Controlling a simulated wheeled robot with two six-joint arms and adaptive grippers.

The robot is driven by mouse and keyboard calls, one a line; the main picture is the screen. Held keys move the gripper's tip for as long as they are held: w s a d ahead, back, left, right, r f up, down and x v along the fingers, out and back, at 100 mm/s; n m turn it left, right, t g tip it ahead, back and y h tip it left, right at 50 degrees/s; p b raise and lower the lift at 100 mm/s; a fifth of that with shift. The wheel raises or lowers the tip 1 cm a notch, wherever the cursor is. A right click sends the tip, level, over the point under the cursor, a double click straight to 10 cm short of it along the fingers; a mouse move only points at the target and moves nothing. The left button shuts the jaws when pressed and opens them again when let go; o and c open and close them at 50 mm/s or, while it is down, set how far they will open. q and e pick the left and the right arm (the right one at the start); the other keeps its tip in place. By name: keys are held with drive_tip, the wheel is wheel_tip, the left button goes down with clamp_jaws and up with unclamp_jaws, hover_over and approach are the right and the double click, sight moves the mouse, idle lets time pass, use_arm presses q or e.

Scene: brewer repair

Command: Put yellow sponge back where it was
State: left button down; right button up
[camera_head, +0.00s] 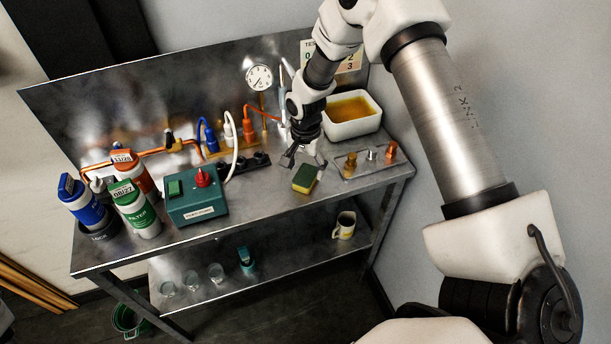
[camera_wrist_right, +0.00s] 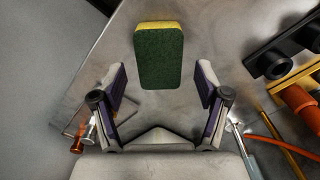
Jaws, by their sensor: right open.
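The yellow sponge (camera_head: 305,179), with a dark green scouring side, lies on the steel bench top near its front edge, right of centre. In the right wrist view the sponge (camera_wrist_right: 158,55) shows its green face with a yellow edge, just beyond and between the open fingers. My right gripper (camera_head: 304,160) is open and empty, just behind the sponge in the head view. It also shows in the right wrist view (camera_wrist_right: 160,90), with a finger on each side and neither touching the sponge. My left gripper is not in view.
A white tub (camera_head: 353,128) of amber liquid stands behind right. A plate with metal fittings (camera_head: 364,161) lies right of the sponge. A teal switch box (camera_head: 197,205) and filter bottles (camera_head: 136,209) stand left. Bare bench lies between box and sponge. A mug (camera_head: 344,225) sits on the lower shelf.

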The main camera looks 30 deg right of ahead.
sight(305, 174)
wheel_tip(305, 174, up, 9)
drive_tip(key=b, duration=0.1)
drive_tip(key=shift+f+b, duration=0.2)
drive_tip(key=shift+b, duration=0.1)
